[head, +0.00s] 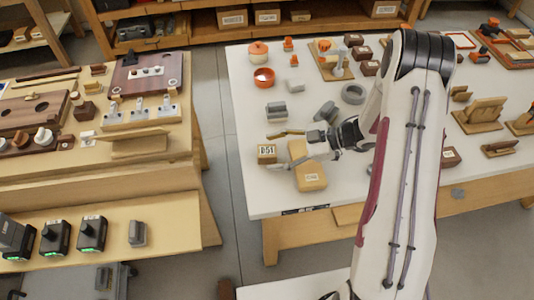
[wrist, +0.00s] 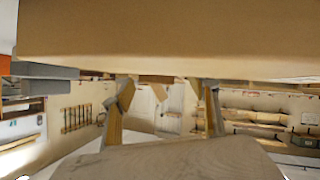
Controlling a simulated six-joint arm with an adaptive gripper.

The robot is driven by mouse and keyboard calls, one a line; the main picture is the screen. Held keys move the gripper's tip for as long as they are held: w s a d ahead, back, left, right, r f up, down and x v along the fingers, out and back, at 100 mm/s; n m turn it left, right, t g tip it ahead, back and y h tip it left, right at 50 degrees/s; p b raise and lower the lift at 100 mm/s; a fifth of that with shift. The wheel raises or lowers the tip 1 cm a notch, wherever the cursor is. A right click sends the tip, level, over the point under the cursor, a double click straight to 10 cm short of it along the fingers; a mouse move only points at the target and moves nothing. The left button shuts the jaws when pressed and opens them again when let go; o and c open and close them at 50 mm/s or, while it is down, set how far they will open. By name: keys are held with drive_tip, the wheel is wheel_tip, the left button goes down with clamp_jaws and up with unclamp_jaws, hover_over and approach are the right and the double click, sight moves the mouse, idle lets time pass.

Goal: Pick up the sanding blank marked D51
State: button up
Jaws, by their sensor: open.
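The blank marked D51 (head: 267,153) is a small tan block with a black-and-white label. It stands near the front left edge of the white table in the head view. My gripper (head: 285,149) reaches in from the right, low over the table, its fingers pointing left toward the D51 block. The fingers are apart, and I see nothing held between them; it also shows open in the wrist view (wrist: 168,97). Whether a fingertip touches the block is unclear. A wide tan surface fills the top of the wrist view, too close to identify.
A larger tan block (head: 310,175) with a small label is right beside the D51 block, under my gripper. Grey parts (head: 276,110), a grey ring (head: 353,93) and an orange cup (head: 263,78) lie behind. The front left table corner is clear.

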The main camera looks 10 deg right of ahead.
drive_tip(key=shift+w+a+f, duration=0.2)
drive_tip(key=shift+a+f, duration=0.15)
drive_tip(key=shift+a, duration=0.2)
drive_tip(key=c, duration=1.2)
